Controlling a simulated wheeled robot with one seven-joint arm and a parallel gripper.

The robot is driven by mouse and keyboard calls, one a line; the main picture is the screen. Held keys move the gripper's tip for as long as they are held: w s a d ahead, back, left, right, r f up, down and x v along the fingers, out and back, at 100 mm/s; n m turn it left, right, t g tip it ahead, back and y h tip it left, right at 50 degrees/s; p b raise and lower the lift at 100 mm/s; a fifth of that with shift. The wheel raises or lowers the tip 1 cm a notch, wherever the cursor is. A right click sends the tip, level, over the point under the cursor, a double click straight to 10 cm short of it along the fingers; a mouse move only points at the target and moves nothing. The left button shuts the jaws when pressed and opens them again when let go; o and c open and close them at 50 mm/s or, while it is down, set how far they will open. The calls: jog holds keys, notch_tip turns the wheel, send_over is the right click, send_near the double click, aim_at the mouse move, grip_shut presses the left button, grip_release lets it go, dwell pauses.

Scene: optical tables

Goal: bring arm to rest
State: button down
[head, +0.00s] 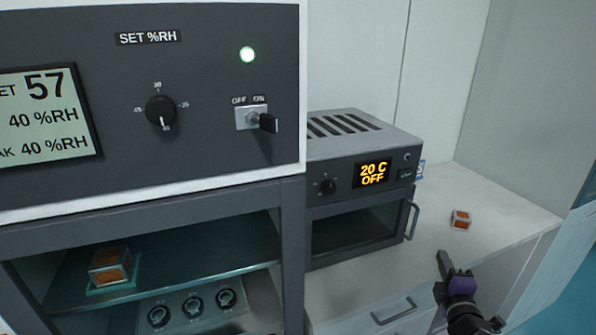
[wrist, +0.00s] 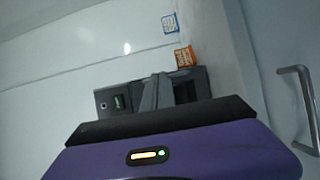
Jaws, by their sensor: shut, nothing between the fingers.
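My gripper (head: 443,256) shows at the lower right of the head view, with a purple body and dark fingers pointing up and away. It is shut and empty, in front of the white bench and apart from the things on it. In the wrist view the purple body fills the bottom, and the shut grey fingers (wrist: 157,91) stand up at the middle with nothing between them.
A grey oven (head: 365,145) reading 20 C OFF stands behind my gripper. A small clear box with orange contents (head: 461,220) sits on the bench (head: 500,205). A drawer handle (head: 394,312) is near. A humidity cabinet (head: 220,90) fills the left; a similar box (head: 110,266) is on its shelf.

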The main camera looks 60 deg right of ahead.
jog(key=w+a+m+t+y, duration=0.1)
jog(key=w+a+t+y, duration=0.4)
jog(key=a, duration=0.7)
jog(key=w+a+m+t+y, duration=0.1)
jog(key=w+a+t+y, duration=0.35)
jog(key=a, duration=0.75)
jog(key=s+a+m+g+y, duration=0.1)
jog(key=s+a+y, duration=0.2)
jog(key=a, duration=0.9)
jog(key=s+a+r+m+g+y, duration=0.1)
jog(key=s+a+y, duration=0.2)
jog(key=a, duration=0.8)
jog(key=shift+s+a+r+m+y, duration=0.15)
jog(key=shift+s+a+m+y, duration=0.15)
jog(key=shift+s+a+y, duration=0.15)
